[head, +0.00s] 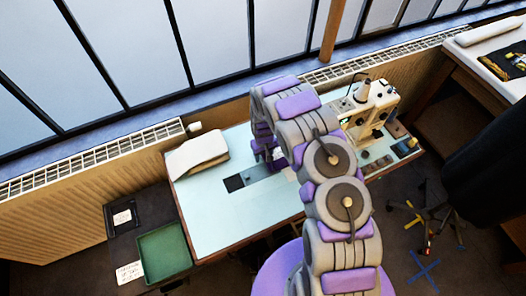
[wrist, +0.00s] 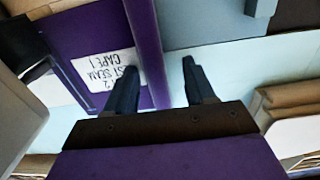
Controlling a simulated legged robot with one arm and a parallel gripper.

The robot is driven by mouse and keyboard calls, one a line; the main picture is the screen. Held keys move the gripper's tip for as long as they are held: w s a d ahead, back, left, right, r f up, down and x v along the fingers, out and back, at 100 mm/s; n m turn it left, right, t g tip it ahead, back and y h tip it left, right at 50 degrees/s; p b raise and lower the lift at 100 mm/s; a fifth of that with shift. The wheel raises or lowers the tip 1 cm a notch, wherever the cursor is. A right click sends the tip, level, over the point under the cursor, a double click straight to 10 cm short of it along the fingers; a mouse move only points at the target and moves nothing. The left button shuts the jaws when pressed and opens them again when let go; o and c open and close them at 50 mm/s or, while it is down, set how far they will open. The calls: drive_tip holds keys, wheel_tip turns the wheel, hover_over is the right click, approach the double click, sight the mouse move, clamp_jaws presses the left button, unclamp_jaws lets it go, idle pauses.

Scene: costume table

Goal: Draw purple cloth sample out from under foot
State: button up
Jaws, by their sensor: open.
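The purple cloth sample (wrist: 85,35) shows in the wrist view with a white label (wrist: 105,72) whose printed words appear upside down. A narrow upright purple band (wrist: 147,45) runs along its right side, between the lines of my fingers. My gripper (wrist: 160,66) is open, with its two dark fingers apart and the band's lower end near the left finger. I cannot tell whether they touch. In the head view the sewing machine (head: 372,108) stands on the pale blue table (head: 215,220). My arm hides the cloth and most of the machine's foot area there.
A green tray (head: 163,253) stands low at the left. Small boxes (head: 397,129) sit right of the machine. Radiators (head: 90,160) and windows line the back. The table's front left is clear.

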drive_tip(key=shift+d, duration=0.5)
drive_tip(key=shift+c, duration=0.6)
drive_tip(key=shift+a, duration=0.4)
drive_tip(key=c, duration=0.8)
clamp_jaws()
drive_tip(key=shift+d, duration=0.2)
